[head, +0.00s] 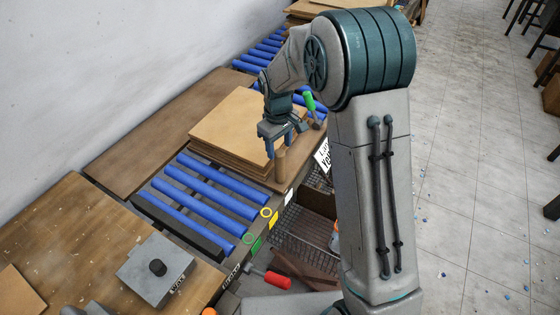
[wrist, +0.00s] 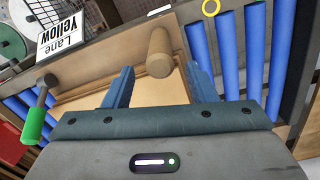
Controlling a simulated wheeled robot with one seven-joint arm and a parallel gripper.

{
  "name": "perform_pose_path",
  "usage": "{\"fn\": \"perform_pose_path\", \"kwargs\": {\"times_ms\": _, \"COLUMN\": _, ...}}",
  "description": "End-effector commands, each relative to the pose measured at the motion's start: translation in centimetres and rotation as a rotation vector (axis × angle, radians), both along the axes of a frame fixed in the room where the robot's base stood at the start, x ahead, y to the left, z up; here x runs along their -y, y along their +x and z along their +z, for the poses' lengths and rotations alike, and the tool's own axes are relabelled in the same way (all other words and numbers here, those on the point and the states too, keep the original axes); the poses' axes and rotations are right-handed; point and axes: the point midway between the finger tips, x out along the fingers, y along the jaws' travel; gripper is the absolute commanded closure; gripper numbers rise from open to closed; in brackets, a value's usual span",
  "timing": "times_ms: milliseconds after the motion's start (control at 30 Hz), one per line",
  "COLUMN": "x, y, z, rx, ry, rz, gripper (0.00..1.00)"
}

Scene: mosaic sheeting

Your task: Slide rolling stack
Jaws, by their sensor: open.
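The stack of flat tan sheets (head: 235,125) lies on a wooden board across the blue rollers; it also shows in the wrist view (wrist: 150,92). An upright wooden peg (head: 279,166) stands at the board's near edge. My gripper (head: 284,138) is open above that edge, pointing down at the peg. In the wrist view my gripper's two blue fingers (wrist: 160,68) are apart with the peg (wrist: 160,52) showing between and beyond their tips, closer to the right finger. I cannot tell whether either finger touches it. The gripper holds nothing.
Bare blue rollers (head: 208,190) lie in front of the stack, with more behind it (head: 262,52). A green-handled tool (head: 309,101) stands beside the gripper. A "Lane Yellow" sign (head: 323,155), yellow ring (head: 266,213) and green ring (head: 257,244) are along the edge.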

Motion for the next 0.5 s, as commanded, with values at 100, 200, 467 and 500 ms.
{"fn": "perform_pose_path", "kwargs": {"times_ms": 100, "x": 0.1, "y": 0.0, "z": -2.6, "rx": -0.004, "ry": -0.001, "rz": 0.000, "gripper": 0.48}}
{"fn": "perform_pose_path", "kwargs": {"times_ms": 200, "x": 0.1, "y": 0.0, "z": -4.6, "rx": -0.004, "ry": -0.001, "rz": -0.001, "gripper": 0.48}}
{"fn": "perform_pose_path", "kwargs": {"times_ms": 467, "x": 0.2, "y": 0.2, "z": -7.4, "rx": -0.001, "ry": 0.000, "rz": -0.001, "gripper": 0.48}}
{"fn": "perform_pose_path", "kwargs": {"times_ms": 500, "x": 0.2, "y": 0.2, "z": -7.6, "rx": -0.001, "ry": 0.000, "rz": -0.001, "gripper": 0.48}}
